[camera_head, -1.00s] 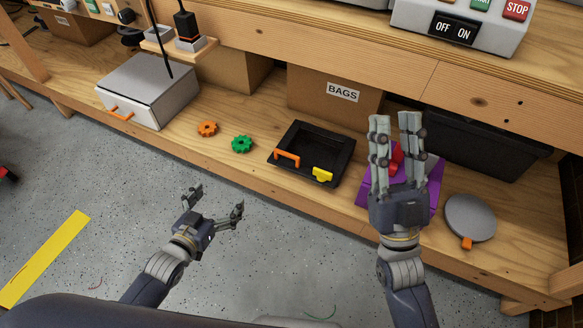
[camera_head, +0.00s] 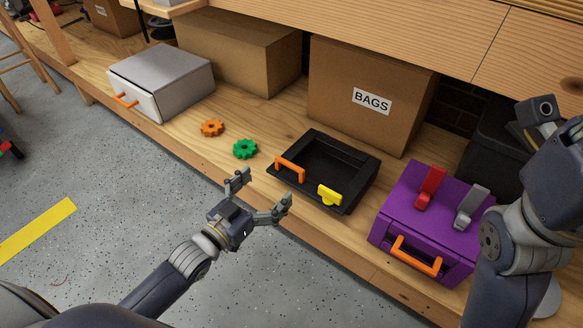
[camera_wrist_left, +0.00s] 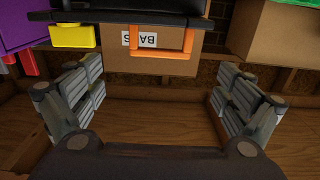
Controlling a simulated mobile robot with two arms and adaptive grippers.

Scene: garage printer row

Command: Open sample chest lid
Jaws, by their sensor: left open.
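No label marks the sample chest. The box-like candidates are a purple box (camera_head: 425,216) at right, with an orange front handle (camera_head: 416,256), a red lever (camera_head: 430,187) and a grey lever (camera_head: 471,206) on top, and a grey box (camera_head: 163,76) at left with an orange handle (camera_head: 126,100). Both look closed. A black open tray (camera_head: 352,203) has an orange handle (camera_head: 290,168) and a yellow tab (camera_head: 330,194). My left gripper (camera_head: 265,186) is open and empty before the tray; its wrist view shows spread fingers (camera_wrist_left: 158,75). My right gripper's fingers are out of view.
Orange (camera_head: 212,128) and green (camera_head: 245,149) gears lie between grey box and tray. A BAGS carton (camera_head: 350,125) and a plain carton (camera_head: 240,55) stand behind. My right arm covers the right end of the wooden shelf (camera_head: 180,140). Open floor lies in front.

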